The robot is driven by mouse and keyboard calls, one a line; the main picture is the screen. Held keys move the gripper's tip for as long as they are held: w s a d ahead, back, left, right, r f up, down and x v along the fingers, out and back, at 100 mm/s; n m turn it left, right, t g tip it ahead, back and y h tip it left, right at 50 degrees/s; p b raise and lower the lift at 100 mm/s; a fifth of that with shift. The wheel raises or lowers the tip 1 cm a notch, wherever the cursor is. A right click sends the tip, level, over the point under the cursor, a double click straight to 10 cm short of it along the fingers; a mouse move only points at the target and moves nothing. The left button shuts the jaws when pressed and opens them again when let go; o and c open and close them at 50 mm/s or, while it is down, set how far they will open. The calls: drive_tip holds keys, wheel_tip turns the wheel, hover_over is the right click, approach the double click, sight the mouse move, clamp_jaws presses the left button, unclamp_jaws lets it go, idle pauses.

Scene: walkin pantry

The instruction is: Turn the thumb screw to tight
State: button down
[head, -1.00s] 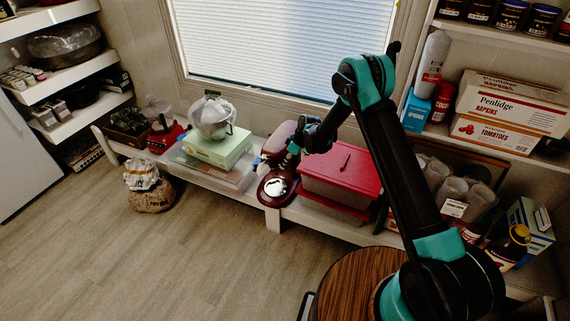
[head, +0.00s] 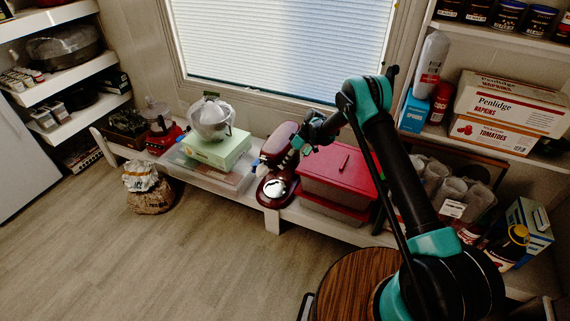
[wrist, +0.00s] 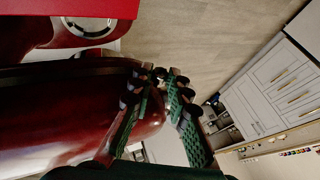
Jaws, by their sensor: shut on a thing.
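The mixer's glossy red body also fills the left of the wrist view (wrist: 60,115). My gripper (head: 299,145) is at the right side of the mixer head. In the wrist view, the green and black fingers of my gripper (wrist: 160,78) are close together against the mixer, with a small dark knob, seemingly the thumb screw (wrist: 159,72), between the tips. The fingers hide most of the knob, so its turn angle cannot be read.
A red-lidded box (head: 340,168) stands just right of the mixer. A window blind (head: 285,45) is behind. A round wooden stool top (head: 345,285) is at the front; the floor at left is mostly clear.

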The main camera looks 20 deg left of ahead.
drive_tip(key=c, duration=1.5)
unclamp_jaws()
drive_tip(key=shift+o, duration=0.2)
drive_tip(key=shift+r, duration=0.1)
drive_tip(key=v, duration=1.1)
drive_tip(key=shift+d+r, duration=0.15)
drive_tip(key=shift+r, duration=0.2)
drive_tip(key=shift+w, duration=0.2)
